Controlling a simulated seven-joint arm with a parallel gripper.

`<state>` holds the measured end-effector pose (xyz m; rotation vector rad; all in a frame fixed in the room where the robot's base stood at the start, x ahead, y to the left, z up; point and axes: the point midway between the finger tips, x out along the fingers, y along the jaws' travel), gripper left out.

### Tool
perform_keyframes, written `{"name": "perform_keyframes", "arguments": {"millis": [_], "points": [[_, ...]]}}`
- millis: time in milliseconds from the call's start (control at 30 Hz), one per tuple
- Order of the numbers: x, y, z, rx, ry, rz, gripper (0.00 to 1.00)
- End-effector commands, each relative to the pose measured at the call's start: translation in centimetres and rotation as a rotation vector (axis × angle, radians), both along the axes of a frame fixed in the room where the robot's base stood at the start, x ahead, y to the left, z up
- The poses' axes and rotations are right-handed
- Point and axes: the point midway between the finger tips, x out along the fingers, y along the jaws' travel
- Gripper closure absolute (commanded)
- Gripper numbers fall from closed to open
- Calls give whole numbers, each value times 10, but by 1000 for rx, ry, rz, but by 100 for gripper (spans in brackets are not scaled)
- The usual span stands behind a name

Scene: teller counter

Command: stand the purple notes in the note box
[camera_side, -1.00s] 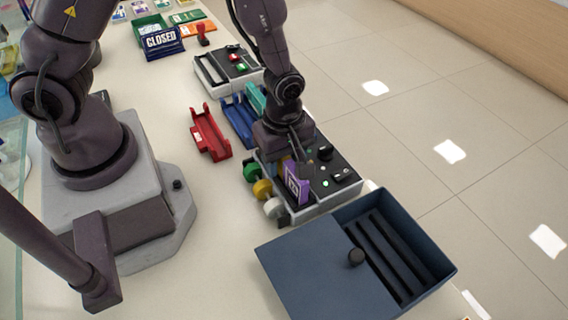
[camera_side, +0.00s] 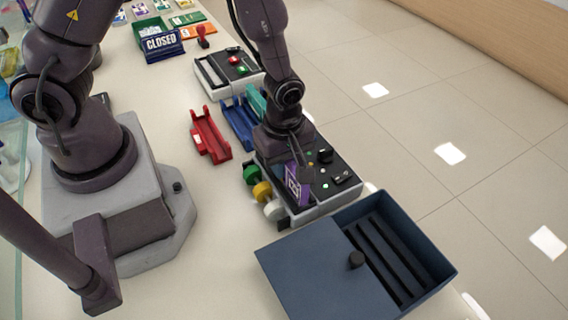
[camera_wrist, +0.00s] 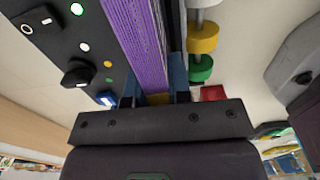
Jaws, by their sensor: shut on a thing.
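The purple notes (camera_side: 297,184) stand on edge in my gripper (camera_side: 294,160), just above the black-topped machine with knobs. In the wrist view the purple notes (camera_wrist: 138,40) show as a thick bundle of edges, with my gripper (camera_wrist: 155,98) shut on them. The dark blue note box (camera_side: 425,236) stands in front at the lower right of the side view.
The black-topped machine (camera_side: 335,188) has green, yellow and white rollers (camera_side: 262,190) at its left. Red (camera_side: 210,138) and blue (camera_side: 238,124) trays lie behind it. A CLOSED sign (camera_side: 162,44) stands farther back.

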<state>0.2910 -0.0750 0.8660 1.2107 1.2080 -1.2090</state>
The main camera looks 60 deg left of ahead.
Motion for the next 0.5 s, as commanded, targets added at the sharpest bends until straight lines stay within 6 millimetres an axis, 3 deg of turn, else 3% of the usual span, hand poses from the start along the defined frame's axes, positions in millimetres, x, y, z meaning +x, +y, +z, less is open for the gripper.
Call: {"name": "perform_keyframes", "arguments": {"millis": [500], "points": [[0,-1,81,-2,-4,-1,100]]}}
